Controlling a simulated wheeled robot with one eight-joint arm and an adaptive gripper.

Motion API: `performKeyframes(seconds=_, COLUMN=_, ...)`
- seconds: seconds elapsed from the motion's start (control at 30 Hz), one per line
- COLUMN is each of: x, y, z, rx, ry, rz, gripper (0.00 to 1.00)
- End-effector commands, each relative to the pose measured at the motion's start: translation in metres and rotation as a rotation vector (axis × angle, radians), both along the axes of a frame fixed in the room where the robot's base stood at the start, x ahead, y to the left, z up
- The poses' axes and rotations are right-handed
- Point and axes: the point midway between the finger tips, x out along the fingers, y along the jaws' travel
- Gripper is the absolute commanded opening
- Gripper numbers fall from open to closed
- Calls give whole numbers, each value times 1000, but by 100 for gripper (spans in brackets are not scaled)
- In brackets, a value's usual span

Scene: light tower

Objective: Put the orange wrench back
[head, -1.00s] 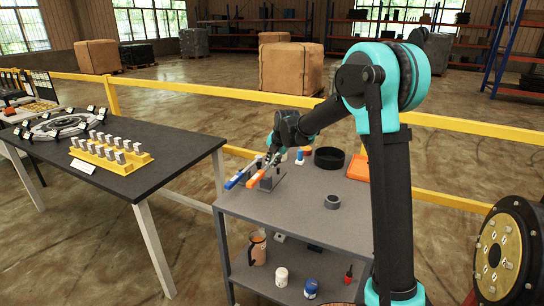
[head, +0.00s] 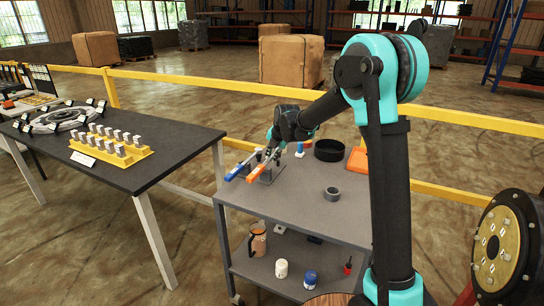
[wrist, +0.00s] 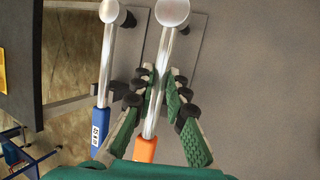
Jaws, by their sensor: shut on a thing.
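The orange wrench (wrist: 145,148) has an orange handle end and a silver shaft. It lies over the grey holder on the cart top, and it also shows in the head view (head: 257,171). My gripper (wrist: 161,84) is shut on its silver shaft, with a green-padded finger on each side. In the head view my gripper (head: 271,155) is low over the holder. A blue wrench (wrist: 98,130) lies parallel on the left, apart from the orange one. The grey holder (wrist: 190,55) is partly hidden; I cannot tell whether the wrench is fully seated.
On the cart top (head: 300,210) are a grey ring (head: 332,194), a black round tray (head: 329,150) and an orange tray (head: 358,161). The lower shelf holds a mug (head: 258,240) and small bottles. A black table (head: 150,165) stands left. A yellow rail (head: 450,203) runs behind.

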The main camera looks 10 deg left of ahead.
Motion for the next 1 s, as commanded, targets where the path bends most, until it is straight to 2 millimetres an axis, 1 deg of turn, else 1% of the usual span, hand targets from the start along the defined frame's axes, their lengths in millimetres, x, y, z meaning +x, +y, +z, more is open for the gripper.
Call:
performKeyframes(seconds=0.77, x=0, y=0, z=-26, rx=0, ry=0, rz=0, gripper=0)
performKeyframes(seconds=0.8, x=0, y=0, z=-27, rx=0, ry=0, rz=0, gripper=16)
performKeyframes(seconds=0.97, x=0, y=0, z=-26, rx=0, ry=0, rz=0, gripper=36)
performKeyframes(seconds=1.0, x=0, y=0, z=-26, rx=0, ry=0, rz=0, gripper=38)
